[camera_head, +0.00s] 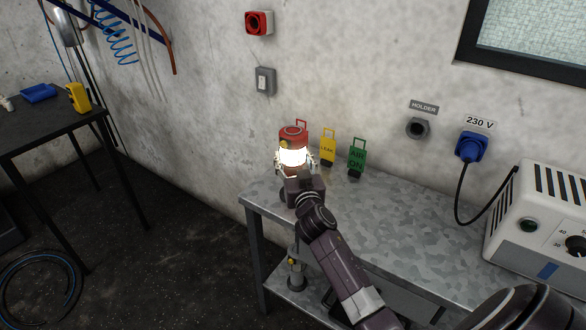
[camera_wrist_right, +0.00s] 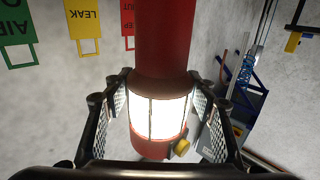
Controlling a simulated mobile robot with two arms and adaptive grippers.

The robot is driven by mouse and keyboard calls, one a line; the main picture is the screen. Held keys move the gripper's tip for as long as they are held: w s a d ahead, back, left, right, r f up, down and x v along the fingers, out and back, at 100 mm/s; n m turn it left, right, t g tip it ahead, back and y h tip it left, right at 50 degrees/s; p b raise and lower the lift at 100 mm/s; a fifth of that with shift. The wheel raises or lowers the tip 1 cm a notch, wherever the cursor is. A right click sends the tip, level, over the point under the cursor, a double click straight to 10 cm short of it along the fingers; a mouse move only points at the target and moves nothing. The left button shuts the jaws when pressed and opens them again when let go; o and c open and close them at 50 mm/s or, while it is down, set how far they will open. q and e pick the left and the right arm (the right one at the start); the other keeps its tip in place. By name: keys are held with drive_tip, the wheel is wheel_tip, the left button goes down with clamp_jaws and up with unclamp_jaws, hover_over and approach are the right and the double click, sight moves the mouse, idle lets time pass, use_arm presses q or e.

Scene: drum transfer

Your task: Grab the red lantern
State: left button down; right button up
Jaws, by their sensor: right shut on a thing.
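The red lantern (camera_head: 294,136) has a red cap and a brightly lit white middle. In the head view it is at the left end of the metal bench, close to the wall. In the right wrist view the lantern (camera_wrist_right: 163,45) fills the centre, with its lit section between the finger pads. My right gripper (camera_head: 296,162) is shut on the lantern, with one pad on each side, as the right wrist view (camera_wrist_right: 160,110) shows. The lantern's lower part is partly hidden by the gripper in the head view. My left gripper is not in view.
A yellow LEAK tag (camera_head: 328,148) and a green AIR ON tag (camera_head: 357,156) hang on the wall right of the lantern. The grey metal bench (camera_head: 400,215) is clear in its middle. A white power unit (camera_head: 545,220) stands at its right end.

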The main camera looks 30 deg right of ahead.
drive_tip(key=c, duration=0.5)
drive_tip(key=shift+r, duration=0.15)
clamp_jaws()
drive_tip(key=shift+r, duration=0.1)
